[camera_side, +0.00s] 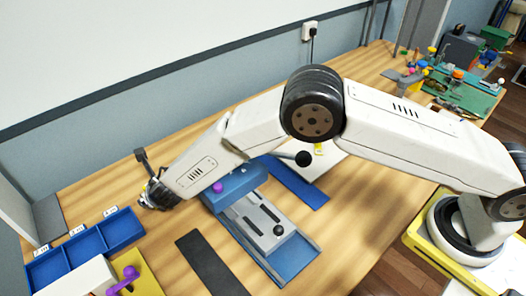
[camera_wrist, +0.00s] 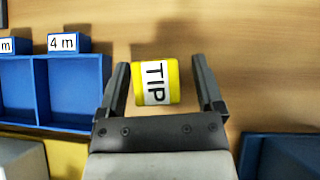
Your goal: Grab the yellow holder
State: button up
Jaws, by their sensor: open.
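The yellow holder (camera_wrist: 174,82) has a white label reading "TIP" and shows in the wrist view, between the two dark fingers of my gripper (camera_wrist: 160,75). The fingers stand apart on its left and right, with a gap visible on each side. My gripper (camera_side: 150,197) is pointed down over the left part of the wooden table in the side view. A small bit of yellow shows at its tip there; the rest of the holder is hidden by the gripper.
A blue bin tray (camera_side: 88,246) with length labels stands left of my gripper; it also shows in the wrist view (camera_wrist: 42,92). A yellow plate with a purple handle (camera_side: 124,280) is in front. A blue-and-grey device (camera_side: 262,225) stands to the right. The wall runs behind.

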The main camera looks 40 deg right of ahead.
grip_shut()
jog(key=shift+r, duration=0.2)
dwell(0.3)
jog(key=shift+r, duration=4.85)
